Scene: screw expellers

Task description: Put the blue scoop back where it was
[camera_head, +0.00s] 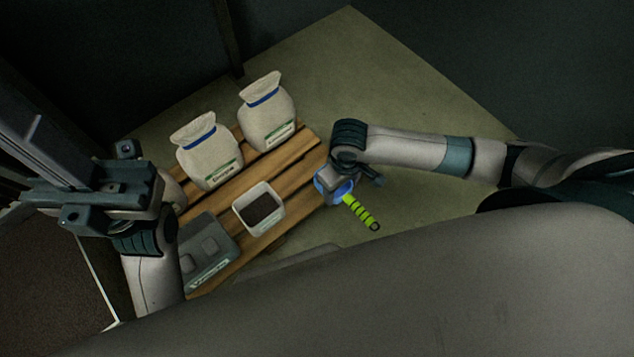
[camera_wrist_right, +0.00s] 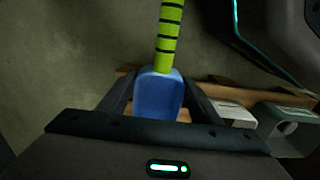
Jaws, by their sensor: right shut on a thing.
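The blue scoop (camera_head: 327,184) has a blue bowl and a lime-green handle (camera_head: 361,213) with dark bands. My right gripper (camera_head: 347,178) is shut on it, just off the right edge of the wooden pallet. In the right wrist view the blue bowl (camera_wrist_right: 158,95) sits between the two fingers, and the handle (camera_wrist_right: 168,35) points away to the top. The fingers hide part of the bowl in the head view. My left gripper (camera_head: 108,190) is at the left, near the pallet; its jaw state is unclear.
The slatted pallet (camera_head: 296,150) carries two tied sacks (camera_head: 265,112) (camera_head: 208,150), a white bin (camera_head: 275,196) of dark material and a grey scale-like device (camera_head: 207,258). Another pale sack is partly hidden by my left gripper. The greenish floor (camera_head: 415,110) right of the pallet is clear.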

